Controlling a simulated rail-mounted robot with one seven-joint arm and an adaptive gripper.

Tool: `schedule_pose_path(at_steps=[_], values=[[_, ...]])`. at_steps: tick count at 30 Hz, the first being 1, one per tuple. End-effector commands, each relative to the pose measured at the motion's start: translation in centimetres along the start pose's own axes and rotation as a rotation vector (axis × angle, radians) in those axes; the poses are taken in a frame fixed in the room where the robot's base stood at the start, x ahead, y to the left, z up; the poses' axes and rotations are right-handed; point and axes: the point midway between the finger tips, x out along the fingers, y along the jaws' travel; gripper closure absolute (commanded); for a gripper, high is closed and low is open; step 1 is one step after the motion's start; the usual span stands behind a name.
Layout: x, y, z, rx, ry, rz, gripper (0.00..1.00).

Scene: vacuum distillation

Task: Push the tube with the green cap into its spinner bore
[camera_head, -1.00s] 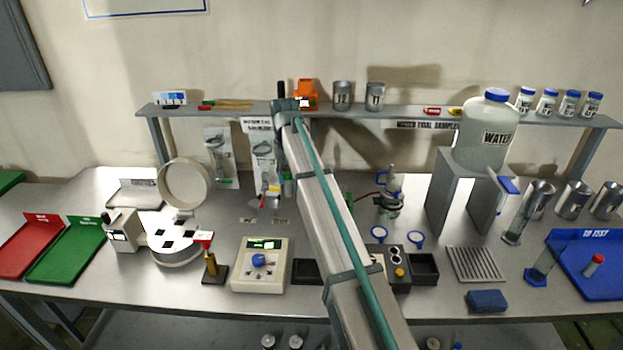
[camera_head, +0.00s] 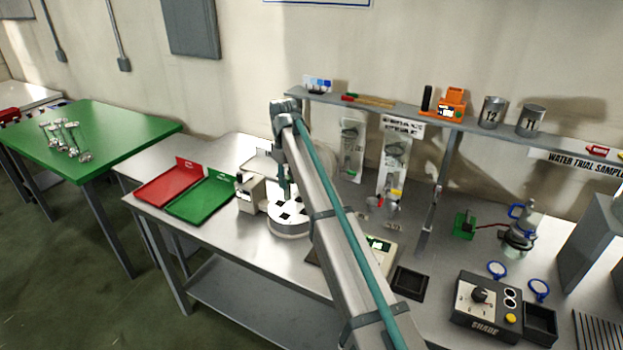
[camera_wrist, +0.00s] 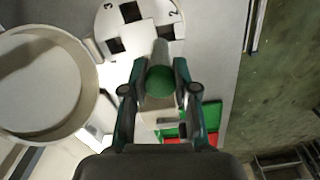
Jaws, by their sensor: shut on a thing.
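The tube with the green cap (camera_wrist: 160,82) is held between the fingers of my gripper (camera_wrist: 160,90), which is shut on it. Its pale body (camera_wrist: 160,52) points away from the wrist camera, over the near edge of the spinner's white rotor disc (camera_wrist: 152,12). The disc has black square bores and printed numbers. Whether the tube tip touches the disc or lies in a bore, I cannot tell. In the head view, the spinner (camera_head: 289,231) stands partly behind my arm, with my gripper (camera_head: 285,188) just above it.
The spinner's round raised lid (camera_wrist: 93,95) is close beside my gripper in the wrist view. A red tray (camera_head: 168,186) and a green tray (camera_head: 203,200) lie left of the spinner.

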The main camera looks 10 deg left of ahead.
Motion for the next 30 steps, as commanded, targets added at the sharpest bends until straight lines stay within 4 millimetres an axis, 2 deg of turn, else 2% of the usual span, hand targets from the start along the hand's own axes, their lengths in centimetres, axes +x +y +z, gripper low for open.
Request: schedule_pose_path(at_steps=[4,11,24,30], values=[[0.1,-0.9,-0.8,-0.039,0.000,0.000,1.00],[0.9,-1.0,-0.8,-0.041,0.000,0.000,1.00],[4.4,-0.9,-0.8,-0.039,0.000,0.000,1.00],[5.4,-0.9,-0.8,-0.039,0.000,0.000,1.00]])
